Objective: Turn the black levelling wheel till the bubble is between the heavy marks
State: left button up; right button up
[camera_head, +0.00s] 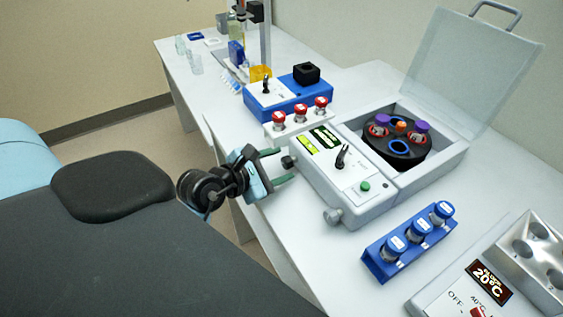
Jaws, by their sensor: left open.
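A light-grey centrifuge (340,195) stands on the white bench with its lid open. The black levelling wheel (288,162) sticks out from its left end. A yellow-green level vial (307,145) is on the panel close to the wheel; the bubble and heavy marks are too small to make out. My left gripper (285,166) comes in from the left, open, with its two green fingers pointing at the wheel. The wheel lies at the fingertips, between them in the picture; I cannot tell whether they touch it. My right gripper is not in view.
A grey knob (333,216) sticks out at the centrifuge's near corner. A rack of red-capped vials (299,121) stands close behind the wheel. A blue rack of blue-capped vials (379,268) and a heater block (440,302) stand in front. The open lid (470,75) rises at the back.

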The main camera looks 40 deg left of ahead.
pick_arm(q)
jog(key=shift+x, duration=0.85)
jog(key=shift+c, duration=0.4)
jog(key=c, duration=0.9)
jog(key=shift+r+n+h+p, duration=0.3)
jog(key=shift+n+h+p, duration=0.2)
jog(key=shift+n+p, duration=0.3)
jog(key=shift+a+n+g+h+p, duration=0.1)
jog(key=shift+n+g+h+p, duration=0.25)
jog(key=shift+p, duration=0.3)
jog(key=shift+a+f+n+g+h+p, duration=0.1)
jog(key=shift+n+g+h+p, duration=0.25)
jog(key=shift+n+h+p, duration=0.5)
jog(key=shift+f+n, duration=0.1)
jog(key=shift+n, duration=0.7)
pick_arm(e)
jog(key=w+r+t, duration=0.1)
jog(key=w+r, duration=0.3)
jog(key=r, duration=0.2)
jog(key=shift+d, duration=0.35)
pick_arm(q)
jog(key=shift+f+g+h, duration=0.1)
jog(key=shift+g+h, duration=0.2)
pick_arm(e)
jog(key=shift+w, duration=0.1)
pick_arm(q)
jog(key=o, duration=1)
